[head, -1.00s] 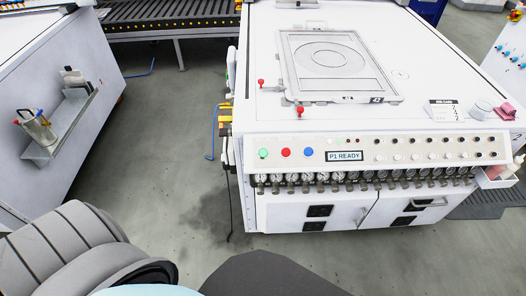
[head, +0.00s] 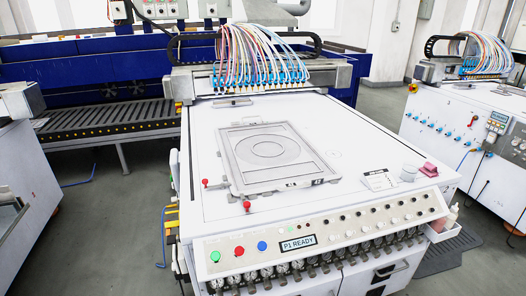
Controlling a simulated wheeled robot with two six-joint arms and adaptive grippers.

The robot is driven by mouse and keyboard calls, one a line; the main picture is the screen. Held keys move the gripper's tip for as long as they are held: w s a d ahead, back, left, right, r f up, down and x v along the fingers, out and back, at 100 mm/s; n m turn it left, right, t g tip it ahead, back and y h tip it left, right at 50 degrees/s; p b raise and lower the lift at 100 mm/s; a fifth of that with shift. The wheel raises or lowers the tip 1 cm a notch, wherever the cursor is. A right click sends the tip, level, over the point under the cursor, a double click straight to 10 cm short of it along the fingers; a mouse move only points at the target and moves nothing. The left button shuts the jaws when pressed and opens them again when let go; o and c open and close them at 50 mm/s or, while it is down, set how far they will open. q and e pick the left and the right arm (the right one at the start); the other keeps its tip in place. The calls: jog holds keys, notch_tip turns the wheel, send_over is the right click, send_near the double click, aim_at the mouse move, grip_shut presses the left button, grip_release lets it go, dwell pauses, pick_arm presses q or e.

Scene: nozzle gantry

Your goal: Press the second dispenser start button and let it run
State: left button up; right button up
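The dispenser machine (head: 200,215) stands in front of me with a sloped front control panel (head: 330,228). At the panel's left are a green button (head: 215,256), a red button (head: 239,250) and a blue button (head: 262,245). Right of them a small display (head: 298,243) reads "P1 READY". Rows of small knobs run further right, with several round gauges below. Which button is the second dispenser's start is not legible. Neither of my grippers is in view.
A framed plate with a circle (head: 268,150) lies on the white top, with red-knobbed pins at its left. A nozzle gantry with coloured hoses (head: 262,58) spans the back. A second similar machine (head: 470,125) stands right. Grey floor (head: 115,215) is open at left.

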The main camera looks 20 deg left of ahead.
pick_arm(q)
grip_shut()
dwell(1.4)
